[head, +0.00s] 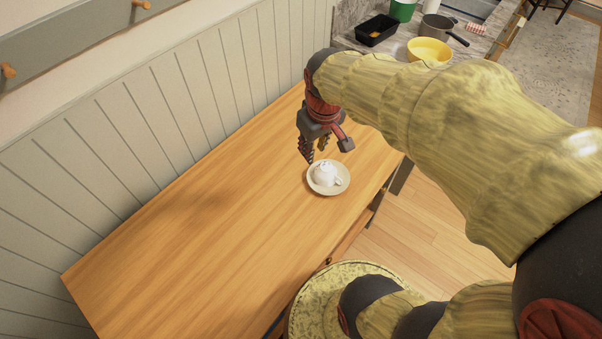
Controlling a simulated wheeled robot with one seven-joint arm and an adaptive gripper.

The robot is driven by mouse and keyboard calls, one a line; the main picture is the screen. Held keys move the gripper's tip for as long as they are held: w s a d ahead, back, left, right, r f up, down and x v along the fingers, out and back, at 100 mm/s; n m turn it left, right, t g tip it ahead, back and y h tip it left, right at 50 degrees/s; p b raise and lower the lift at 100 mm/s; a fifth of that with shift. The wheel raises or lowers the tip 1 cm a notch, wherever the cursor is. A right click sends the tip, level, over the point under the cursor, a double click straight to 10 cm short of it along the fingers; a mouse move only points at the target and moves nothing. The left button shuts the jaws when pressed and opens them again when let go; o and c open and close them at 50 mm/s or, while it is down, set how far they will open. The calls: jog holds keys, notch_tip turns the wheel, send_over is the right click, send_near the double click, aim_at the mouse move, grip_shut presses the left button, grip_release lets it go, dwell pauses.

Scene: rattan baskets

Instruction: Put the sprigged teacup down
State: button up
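The white teacup (325,173) sits on a pale round saucer (313,188) on the wooden tabletop (225,215), near its right-hand edge. A small handle shows at the cup's lower right. Any sprig pattern is too small to make out. My gripper (315,154) points down just above and behind the cup in the head view. Its dark fingers are apart, with nothing seen between them. The fingertips appear clear of the cup, though the exact gap is hard to judge.
The tabletop to the left is bare. A panelled wall (150,120) runs along its back. Beyond my arm, a counter holds a black tray (376,31), a yellow bowl (429,50), a grey pot (437,27) and a green container (402,10).

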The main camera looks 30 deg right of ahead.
jog(key=s+a+r+t+y, duration=0.1)
jog(key=s+a+r+t, duration=0.2)
jog(key=s+a+r, duration=0.4)
jog(key=s+a, duration=0.2)
jog(key=a, duration=0.1)
jog(key=shift+s+a+r+m, duration=0.15)
jog(key=shift+s+a+m, duration=0.1)
jog(key=shift+m, duration=0.15)
notch_tip(320, 180, down, 3)
jog(key=b, duration=0.3)
